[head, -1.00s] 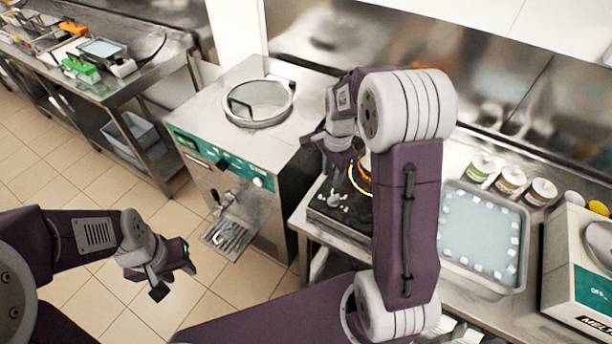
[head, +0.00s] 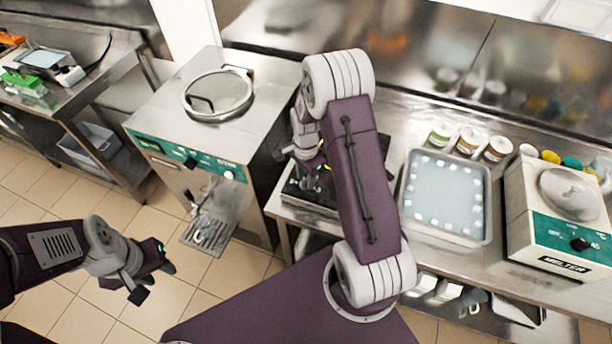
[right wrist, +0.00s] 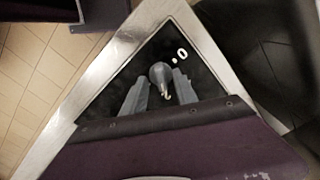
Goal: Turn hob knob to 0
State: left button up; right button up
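The hob (head: 312,200) is a black unit on the steel counter, largely hidden behind my right arm in the head view. In the right wrist view its grey round knob (right wrist: 160,74) stands on the black panel (right wrist: 105,100), with a white "0" mark (right wrist: 181,53) above and right of it. The knob's pale pointer tip faces down, away from the 0. My right gripper (right wrist: 160,88) is open, with one finger on each side of the knob; contact is not clear. My left gripper (head: 155,282) is open and empty above the tiled floor.
A batch freezer (head: 205,130) with a round lid stands left of the hob. Right of the hob lie a tray with ice cubes (head: 407,215), several jars (head: 468,140) and a melter (head: 560,225). A side table (head: 100,85) stands at far left.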

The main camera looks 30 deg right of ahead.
jog(key=shift+a, duration=0.1)
jog(key=shift+c, duration=0.3)
jog(key=shift+w, duration=0.1)
grip_shut()
jog(key=n, duration=0.5)
jog(key=shift+r+n, duration=0.1)
jog(key=shift+n, duration=0.3)
jog(key=n, duration=0.5)
jog(key=shift+w+p, duration=0.1)
jog(key=shift+p, duration=0.25)
jog(key=n, duration=0.6)
jog(key=shift+n, duration=0.4)
jog(key=n, duration=0.6)
jog(key=shift+n, duration=0.3)
